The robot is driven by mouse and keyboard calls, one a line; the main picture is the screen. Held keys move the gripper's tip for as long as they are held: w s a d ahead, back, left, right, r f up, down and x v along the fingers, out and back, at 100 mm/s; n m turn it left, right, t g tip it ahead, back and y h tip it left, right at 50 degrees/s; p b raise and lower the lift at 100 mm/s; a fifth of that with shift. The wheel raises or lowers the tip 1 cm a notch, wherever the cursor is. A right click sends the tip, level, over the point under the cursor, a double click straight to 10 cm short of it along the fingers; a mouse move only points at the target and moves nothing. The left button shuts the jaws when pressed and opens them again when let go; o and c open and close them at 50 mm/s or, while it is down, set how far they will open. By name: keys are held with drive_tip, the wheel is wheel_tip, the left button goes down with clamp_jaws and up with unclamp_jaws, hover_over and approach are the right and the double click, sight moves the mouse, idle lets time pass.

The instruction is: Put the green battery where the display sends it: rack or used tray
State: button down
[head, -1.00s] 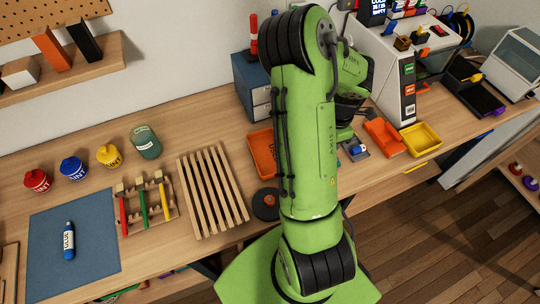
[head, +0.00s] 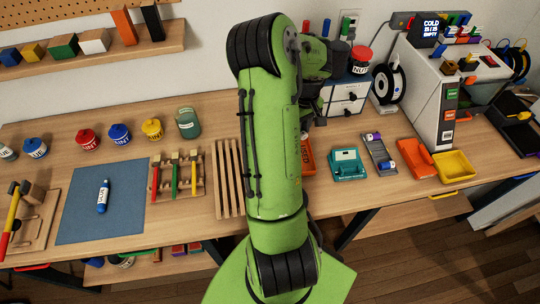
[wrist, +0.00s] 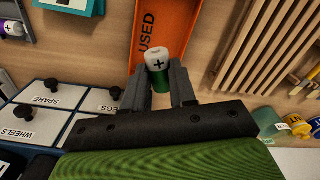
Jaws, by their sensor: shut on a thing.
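In the wrist view my gripper (wrist: 160,70) is shut on the green battery (wrist: 159,76), which has a white top with a black plus. It is in front of the orange used tray (wrist: 146,60), labelled USED; the height above it is unclear. In the head view the used tray (head: 308,157) is partly hidden behind my arm, and my gripper and the battery cannot be made out. The display (head: 431,27) at the top right shows white text with COLD and EMPTY; the middle line is hard to read. A grey rack (head: 380,157) holds blue and purple batteries.
A teal device (head: 347,163) stands between the used tray and the rack. Orange (head: 415,158) and yellow (head: 454,166) trays lie right of the rack, by the white printer (head: 440,80). A white drawer cabinet (head: 345,97) stands behind. A slatted wooden rack (head: 228,178) lies left of my arm.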

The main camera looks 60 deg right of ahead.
wheel_tip(320, 180, down, 10)
drive_tip(key=shift+r+b, duration=0.1)
drive_tip(key=shift+b, duration=0.45)
drive_tip(key=shift+d, duration=0.1)
drive_tip(key=shift+f+b, duration=0.3)
drive_tip(key=shift+f, duration=0.15)
drive_tip(key=c, duration=0.9)
unclamp_jaws()
drive_tip(key=shift+r, duration=0.1)
